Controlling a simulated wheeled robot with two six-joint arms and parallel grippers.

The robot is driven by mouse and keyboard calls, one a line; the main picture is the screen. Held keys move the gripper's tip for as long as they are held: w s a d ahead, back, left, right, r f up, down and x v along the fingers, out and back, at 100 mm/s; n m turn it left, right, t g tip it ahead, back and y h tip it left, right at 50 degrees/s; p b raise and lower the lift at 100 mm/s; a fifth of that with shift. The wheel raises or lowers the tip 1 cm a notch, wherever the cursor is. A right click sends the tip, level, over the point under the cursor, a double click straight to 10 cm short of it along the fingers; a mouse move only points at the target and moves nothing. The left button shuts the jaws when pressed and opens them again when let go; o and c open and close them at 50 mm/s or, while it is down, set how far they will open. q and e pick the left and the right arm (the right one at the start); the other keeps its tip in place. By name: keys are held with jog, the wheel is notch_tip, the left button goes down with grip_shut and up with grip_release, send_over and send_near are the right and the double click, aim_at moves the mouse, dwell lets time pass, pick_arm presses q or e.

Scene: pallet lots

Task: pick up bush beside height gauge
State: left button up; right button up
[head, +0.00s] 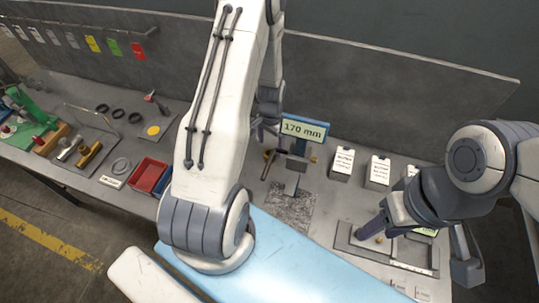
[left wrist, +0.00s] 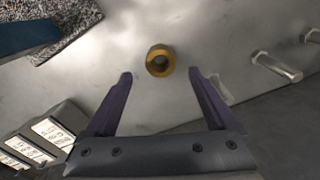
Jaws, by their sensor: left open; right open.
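The bush, a short brass-coloured ring with a dark bore (left wrist: 160,61), stands on the grey bench in the left wrist view. My left gripper (left wrist: 160,74) is open, its two purple fingers apart, with the bush just beyond and between the fingertips, not gripped. In the head view my left gripper (head: 267,122) is partly hidden behind my own arm, near the height gauge with its "170 mm" display (head: 304,130). The gauge stands by a speckled granite plate (head: 291,207). My right gripper (head: 420,245) is open over a grey tray at the right.
Several labelled boxes (head: 342,164) stand right of the gauge; they show at lower left in the left wrist view (left wrist: 58,132). A grey tray (head: 345,238) is under my right gripper. Red and blue bins (head: 148,176) stand left.

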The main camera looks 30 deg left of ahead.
aim_at(269, 153)
pick_arm(q)
jog(key=f, duration=0.1)
jog(key=f+p, duration=0.1)
jog(key=f, duration=0.2)
jog(key=shift+s+p, duration=0.3)
jog(key=shift+p, duration=0.05)
jog(key=shift+f, duration=0.55)
grip_shut()
jog(key=shift+w, duration=0.1)
